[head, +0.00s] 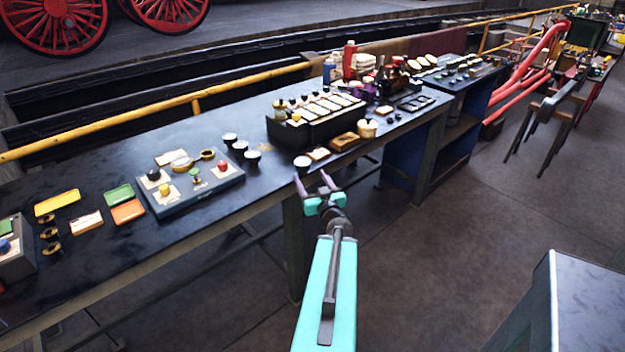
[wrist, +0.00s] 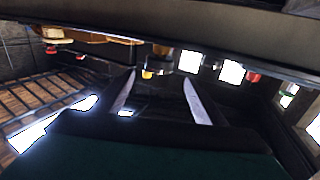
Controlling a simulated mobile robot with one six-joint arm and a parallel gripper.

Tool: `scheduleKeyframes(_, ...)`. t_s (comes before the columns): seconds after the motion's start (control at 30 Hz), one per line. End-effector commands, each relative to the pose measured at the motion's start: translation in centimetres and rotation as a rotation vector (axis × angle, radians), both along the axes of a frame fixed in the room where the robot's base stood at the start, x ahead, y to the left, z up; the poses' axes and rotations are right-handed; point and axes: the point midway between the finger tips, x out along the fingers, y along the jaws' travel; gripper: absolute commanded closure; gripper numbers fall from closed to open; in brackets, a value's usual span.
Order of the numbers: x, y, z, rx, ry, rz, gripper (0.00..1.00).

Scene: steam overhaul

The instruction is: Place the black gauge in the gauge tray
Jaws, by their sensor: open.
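Several round black items with pale faces, which look like gauges, stand on the dark bench: three in a group (head: 240,147) and one (head: 302,162) near the front edge. I cannot tell which is the black gauge of the task. My gripper (head: 312,179) is open and empty, at the bench's front edge, close to the single round item. Its two fingers also show apart in the wrist view (wrist: 159,90), with nothing clear between them. I cannot tell for sure which container is the gauge tray; small yellow (head: 57,202), green (head: 118,194) and orange (head: 127,211) trays lie at left.
A grey board with coloured knobs (head: 190,185) lies left of the gauges. A black box with pale cards (head: 315,122) stands to the right, with bottles behind. A yellow rail (head: 230,92) runs behind the bench. Open floor (head: 420,260) lies in front.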

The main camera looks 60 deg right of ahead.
Motion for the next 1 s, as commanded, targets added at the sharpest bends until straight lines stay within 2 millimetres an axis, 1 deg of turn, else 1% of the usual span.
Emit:
scheduleKeyframes(0.3, 0.0, 0.0, -0.1, 0.001, 0.001, -0.001, 0.36)
scheduleKeyframes(0.37, 0.3, 0.1, -0.6, 0.009, 0.007, -0.008, 0.36)
scheduleKeyframes(0.47, 0.8, 0.3, -2.0, 0.029, 0.027, -0.029, 0.36)
scheduleKeyframes(0.57, 1.5, 0.8, -4.2, 0.063, 0.06, -0.061, 0.36)
scheduleKeyframes(0.67, 2.3, 1.7, -7.2, 0.11, 0.113, -0.097, 0.36)
scheduleKeyframes(0.7, 2.8, 2.2, -8.4, 0.129, 0.135, -0.108, 0.36)
scheduleKeyframes(0.77, 3.7, 3.2, -9.9, 0.155, 0.167, -0.116, 0.36)
scheduleKeyframes(0.8, 4.2, 3.9, -11.2, 0.175, 0.193, -0.122, 0.36)
scheduleKeyframes(0.87, 4.9, 5.1, -12.9, 0.202, 0.23, -0.128, 0.36)
scheduleKeyframes(1.0, 6.7, 8.3, -16.5, 0.263, 0.321, -0.128, 0.36)
